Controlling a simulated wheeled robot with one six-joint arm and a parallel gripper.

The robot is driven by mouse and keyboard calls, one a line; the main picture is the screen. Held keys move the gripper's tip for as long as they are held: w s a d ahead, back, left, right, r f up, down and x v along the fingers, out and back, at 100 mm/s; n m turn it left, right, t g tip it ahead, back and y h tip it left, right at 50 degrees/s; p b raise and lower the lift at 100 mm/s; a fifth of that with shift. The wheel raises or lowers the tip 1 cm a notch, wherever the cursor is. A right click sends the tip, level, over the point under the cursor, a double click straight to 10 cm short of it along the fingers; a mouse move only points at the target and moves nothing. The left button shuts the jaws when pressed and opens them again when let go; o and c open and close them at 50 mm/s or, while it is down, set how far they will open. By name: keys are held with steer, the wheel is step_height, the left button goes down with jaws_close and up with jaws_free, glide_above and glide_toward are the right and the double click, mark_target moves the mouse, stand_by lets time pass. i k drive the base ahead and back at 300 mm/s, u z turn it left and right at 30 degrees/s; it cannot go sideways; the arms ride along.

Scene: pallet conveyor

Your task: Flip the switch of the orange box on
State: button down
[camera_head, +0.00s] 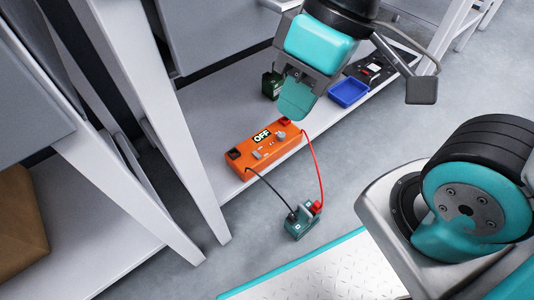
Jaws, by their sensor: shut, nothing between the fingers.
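The orange box (285,150) lies on the light grey low shelf near its front edge, in the head view. Its top carries a display reading "OFF" (262,135), dark end terminals and small grey controls; which of them is the switch is too small to tell. A black and a red cable run from it to a small green block (302,222) in front of the shelf. My gripper (293,108) is above and behind the box in the picture, with its teal fingers shut and empty. It appears apart from the box.
A dark green block (271,86), a blue tray (348,92) and a black device (370,69) sit farther along the shelf. White upright posts (160,110) stand left of the box. A brown carton (18,225) is at far left.

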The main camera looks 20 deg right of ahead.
mark_target(257, 155)
steer(key=k, duration=0.95)
steer(key=z, duration=1.3)
steer(key=i, duration=1)
steer(key=u, duration=1.85)
